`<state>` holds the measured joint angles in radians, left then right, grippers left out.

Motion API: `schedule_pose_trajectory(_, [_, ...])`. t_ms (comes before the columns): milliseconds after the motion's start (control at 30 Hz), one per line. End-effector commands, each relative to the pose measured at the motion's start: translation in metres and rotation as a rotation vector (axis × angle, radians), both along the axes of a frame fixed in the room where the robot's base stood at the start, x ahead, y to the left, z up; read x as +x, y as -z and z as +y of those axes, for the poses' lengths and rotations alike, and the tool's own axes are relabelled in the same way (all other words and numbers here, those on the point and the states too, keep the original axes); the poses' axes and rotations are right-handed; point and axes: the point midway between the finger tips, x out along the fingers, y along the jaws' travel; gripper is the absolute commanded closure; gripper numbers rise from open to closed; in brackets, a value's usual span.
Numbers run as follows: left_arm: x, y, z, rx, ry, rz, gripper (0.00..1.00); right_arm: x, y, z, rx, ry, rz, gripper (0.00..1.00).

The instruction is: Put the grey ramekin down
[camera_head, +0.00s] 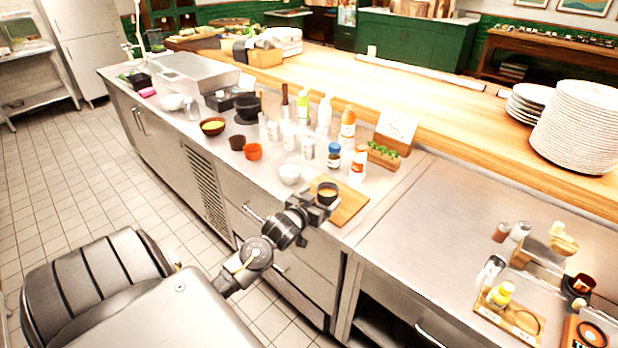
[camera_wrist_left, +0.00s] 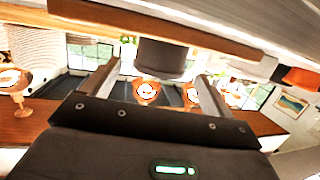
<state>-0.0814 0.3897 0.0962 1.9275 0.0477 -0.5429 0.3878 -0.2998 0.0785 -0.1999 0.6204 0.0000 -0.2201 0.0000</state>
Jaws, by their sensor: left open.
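The grey ramekin (camera_head: 327,190) is dark, with an orange-tan inside, and stands at the left part of a small wooden board (camera_head: 349,209) on the steel counter. My left gripper (camera_head: 318,201) is at its near left side, low over the board. In the left wrist view the dark ramekin (camera_wrist_left: 165,57) shows between the two spread fingers (camera_wrist_left: 160,75), with a gap on each side. The gripper is open. The ramekin's base is partly hidden by the gripper in the head view. My right gripper is not in view.
A white bowl (camera_head: 290,174) stands just left of the board. The steel counter (camera_head: 425,230) to the right is clear up to the condiment trays (camera_head: 510,318).

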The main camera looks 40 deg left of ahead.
Motion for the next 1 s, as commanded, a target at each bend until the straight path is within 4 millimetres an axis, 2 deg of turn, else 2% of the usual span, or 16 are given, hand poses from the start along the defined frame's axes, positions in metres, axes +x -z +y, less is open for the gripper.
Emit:
schedule_pose_trajectory(33, [-0.012,0.001,-0.003,0.000,0.002,0.001,0.14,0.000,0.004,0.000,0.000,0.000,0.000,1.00])
schedule_pose_trajectory(200, [-0.047,-0.007,-0.010,0.001,0.001,0.001,0.14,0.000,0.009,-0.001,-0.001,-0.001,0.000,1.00])
schedule_pose_trajectory(400, [-0.074,-0.014,-0.015,0.001,0.001,0.000,0.14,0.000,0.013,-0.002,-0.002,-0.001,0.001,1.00])
schedule_pose_trajectory(600, [-0.083,-0.017,-0.017,0.000,0.001,0.000,0.14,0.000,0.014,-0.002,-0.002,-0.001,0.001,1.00])
schedule_pose_trajectory(1000, [-0.083,-0.017,-0.017,0.000,0.001,0.000,0.14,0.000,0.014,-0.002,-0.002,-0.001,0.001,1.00])
